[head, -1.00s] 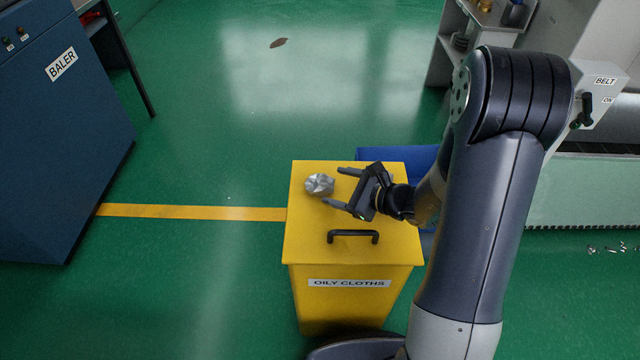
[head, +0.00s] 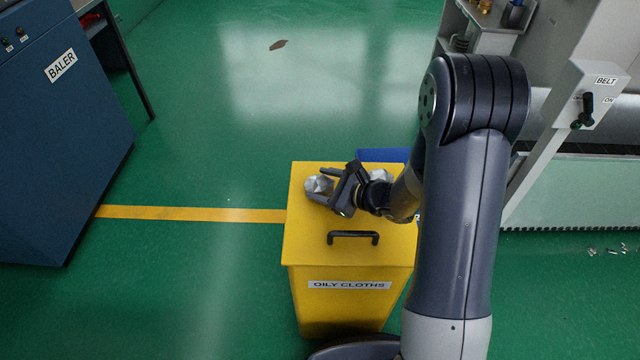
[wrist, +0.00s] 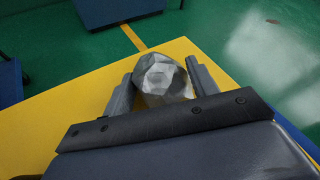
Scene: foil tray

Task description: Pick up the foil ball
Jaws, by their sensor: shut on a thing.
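The foil ball (head: 317,185) is a silver, crumpled, many-sided lump on the yellow lid of the bin marked OILY CLOTHS (head: 305,240). My gripper (head: 320,186) reaches in from the right, low over the lid, and is shut on the ball. In the wrist view the ball (wrist: 163,77) sits between the two grey fingers of my gripper (wrist: 161,84), one on each side. The ball's underside is hidden, so I cannot tell whether it touches the lid.
A black handle (head: 353,236) stands up near the lid's front edge. A silvery lump (head: 381,175) shows behind my wrist, partly hidden. A blue thing (head: 385,155) is behind the bin.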

